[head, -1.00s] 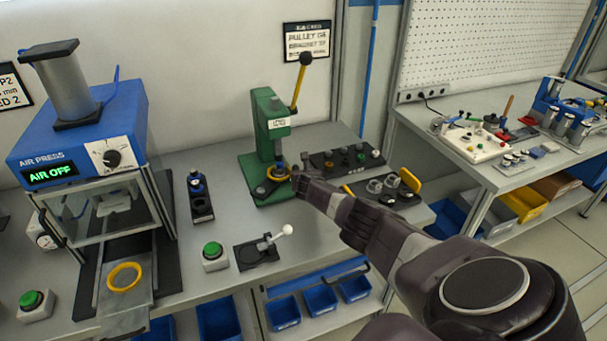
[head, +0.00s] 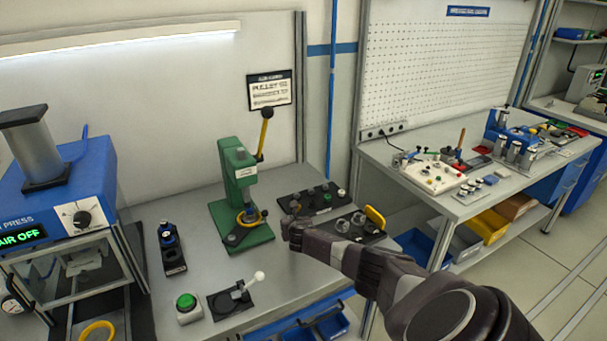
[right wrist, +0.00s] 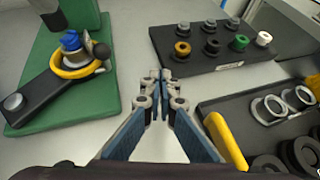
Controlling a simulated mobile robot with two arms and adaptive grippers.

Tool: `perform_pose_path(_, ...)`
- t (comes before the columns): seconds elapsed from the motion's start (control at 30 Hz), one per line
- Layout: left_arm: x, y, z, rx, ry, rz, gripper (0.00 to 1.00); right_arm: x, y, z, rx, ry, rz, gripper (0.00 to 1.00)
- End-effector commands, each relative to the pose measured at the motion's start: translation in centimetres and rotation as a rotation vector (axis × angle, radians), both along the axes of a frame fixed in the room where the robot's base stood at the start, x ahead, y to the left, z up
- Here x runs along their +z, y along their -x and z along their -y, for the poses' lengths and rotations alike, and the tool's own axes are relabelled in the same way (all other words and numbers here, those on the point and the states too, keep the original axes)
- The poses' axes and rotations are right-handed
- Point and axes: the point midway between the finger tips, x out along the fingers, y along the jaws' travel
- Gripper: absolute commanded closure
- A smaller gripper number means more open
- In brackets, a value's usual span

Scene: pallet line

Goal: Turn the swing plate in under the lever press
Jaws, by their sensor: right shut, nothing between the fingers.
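The green lever press (head: 238,172) stands on the bench, its yellow lever (head: 263,138) with black knob raised. Its ram end also shows in the right wrist view (right wrist: 48,10). The black swing plate (right wrist: 38,92) lies over the green base. A yellow ring (right wrist: 62,70) with a blue-topped part (right wrist: 71,41) sits at its inner end, close to the ram; I cannot tell whether they line up. A round knob (right wrist: 14,102) is at its outer end. My right gripper (right wrist: 160,76) is shut and empty, right of the press and apart from the plate. My left gripper is out of view.
Right of the press are a black tray of small rollers (right wrist: 195,62) and a black tray with rings and a yellow handle (right wrist: 225,140). Bare bench separates gripper and press.

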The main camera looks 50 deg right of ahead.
Motion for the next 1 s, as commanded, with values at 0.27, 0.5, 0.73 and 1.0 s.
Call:
perform_pose_path(0.27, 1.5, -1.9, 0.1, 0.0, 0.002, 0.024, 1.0, 1.9, 3.1, 0.6, 0.003, 0.002, -0.003, 1.0)
perform_pose_path(0.5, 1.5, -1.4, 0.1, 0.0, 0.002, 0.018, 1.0, 2.7, 4.7, 1.1, 0.0, 0.001, -0.001, 1.0)
perform_pose_path(0.73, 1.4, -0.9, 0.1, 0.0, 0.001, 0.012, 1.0, 2.9, 4.9, 1.1, 0.0, -0.001, -0.001, 1.0)
perform_pose_path(1.0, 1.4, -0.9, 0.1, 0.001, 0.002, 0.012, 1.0, 2.9, 4.9, 1.1, 0.0, -0.001, -0.001, 1.0)
